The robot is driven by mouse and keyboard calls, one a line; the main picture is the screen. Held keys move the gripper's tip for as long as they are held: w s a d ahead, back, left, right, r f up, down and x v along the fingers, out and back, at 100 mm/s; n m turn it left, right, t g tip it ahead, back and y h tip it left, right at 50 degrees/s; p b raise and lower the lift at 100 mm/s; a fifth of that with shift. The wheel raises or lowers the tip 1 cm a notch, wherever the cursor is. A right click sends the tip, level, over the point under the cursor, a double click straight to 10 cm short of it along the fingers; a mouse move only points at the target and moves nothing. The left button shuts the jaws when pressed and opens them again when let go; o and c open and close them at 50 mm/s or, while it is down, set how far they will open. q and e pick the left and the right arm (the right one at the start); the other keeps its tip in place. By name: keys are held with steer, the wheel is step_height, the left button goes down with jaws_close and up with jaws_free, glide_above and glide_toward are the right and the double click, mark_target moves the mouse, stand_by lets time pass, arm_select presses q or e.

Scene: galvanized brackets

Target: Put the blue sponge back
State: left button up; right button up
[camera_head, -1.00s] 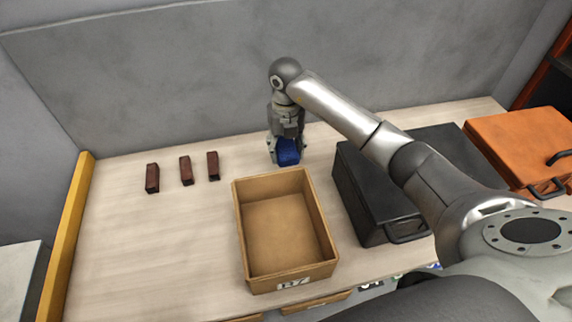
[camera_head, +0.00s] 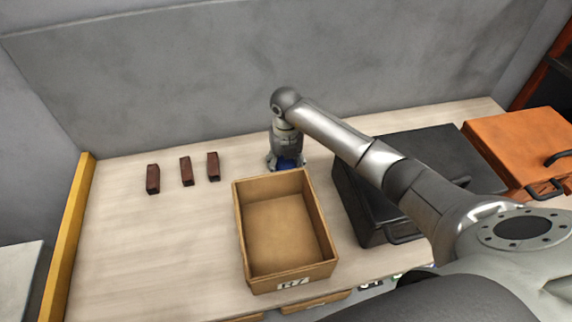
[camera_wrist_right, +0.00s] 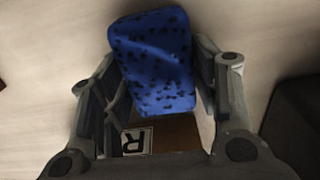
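The blue sponge (camera_head: 287,163) is on the table just behind the open cardboard box, mostly hidden by my right gripper in the head view. In the right wrist view the sponge (camera_wrist_right: 153,62) is blue with dark spots and sits slightly tilted between the two fingers. My right gripper (camera_head: 286,166) points down around it; the fingers (camera_wrist_right: 163,85) stand on either side, and they look spread, with contact hard to judge. The cardboard box (camera_head: 326,235), marked R7, is empty. My left gripper is not in view.
Three dark red-brown blocks (camera_head: 186,171) stand at the back left. A black case (camera_head: 352,205) stands right of the box, with an orange case (camera_head: 515,140) beyond it. A grey wall (camera_head: 200,80) closes the back.

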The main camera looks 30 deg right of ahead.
mark_target(286, 164)
steer(key=shift+o, duration=1.1)
steer(key=shift+r, duration=0.3)
step_height(286, 164, up, 12)
steer(key=b, duration=0.1)
steer(key=shift+b, duration=0.35)
steer(key=shift+f, duration=0.1)
